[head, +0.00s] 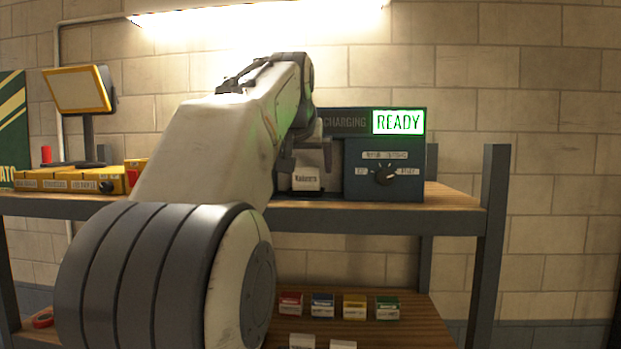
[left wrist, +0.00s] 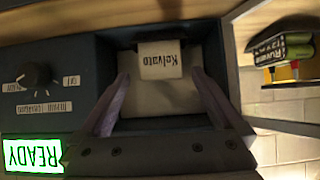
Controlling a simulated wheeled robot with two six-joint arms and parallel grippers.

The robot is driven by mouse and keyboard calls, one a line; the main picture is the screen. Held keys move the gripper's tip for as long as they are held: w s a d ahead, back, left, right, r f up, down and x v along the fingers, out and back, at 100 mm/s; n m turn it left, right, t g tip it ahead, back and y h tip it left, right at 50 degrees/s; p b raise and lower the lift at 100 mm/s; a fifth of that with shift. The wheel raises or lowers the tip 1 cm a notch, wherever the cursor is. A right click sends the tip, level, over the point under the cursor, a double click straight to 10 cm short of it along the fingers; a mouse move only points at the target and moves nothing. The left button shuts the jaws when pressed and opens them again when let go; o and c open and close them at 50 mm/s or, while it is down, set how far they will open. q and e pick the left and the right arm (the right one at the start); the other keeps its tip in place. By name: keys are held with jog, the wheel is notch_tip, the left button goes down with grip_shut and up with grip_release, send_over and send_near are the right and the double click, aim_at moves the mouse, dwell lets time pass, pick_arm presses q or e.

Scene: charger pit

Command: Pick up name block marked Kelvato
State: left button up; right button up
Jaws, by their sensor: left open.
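The white name block marked Kelvato (left wrist: 160,61) sits in a recess of the dark charger box in the left wrist view. In the head view the same white block (head: 306,181) shows left of the dial panel, its label too small to read surely. My left gripper (left wrist: 160,80) is open, its two fingers pointing at the block, one on each side of it and apart from it as far as I can see. In the head view my left gripper (head: 303,160) is in front of the recess, partly covering it. My right gripper is in neither view.
The charger (head: 345,122) has a lit READY sign (head: 398,122) and a dial (head: 385,174) right of the recess. Yellow boxes (head: 70,180) and a monitor (head: 78,90) stand left on the upper shelf. Several coloured labelled blocks (head: 322,305) are on the lower shelf.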

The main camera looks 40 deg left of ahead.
aim_at(306, 170)
pick_arm(q)
jog(key=p+x, duration=0.1)
jog(key=x, duration=0.2)
jog(key=shift+w+a+f+p, duration=0.1)
jog(key=shift+w+a+p, duration=0.1)
jog(key=shift+w+p, duration=0.15)
jog(key=shift+w+a+f, duration=0.15)
jog(key=shift+w+f, duration=0.05)
jog(key=shift+f, duration=0.1)
jog(key=c, duration=1.3)
jog(key=shift+s, duration=0.1)
jog(key=shift+c, duration=0.2)
jog(key=shift+r, duration=0.2)
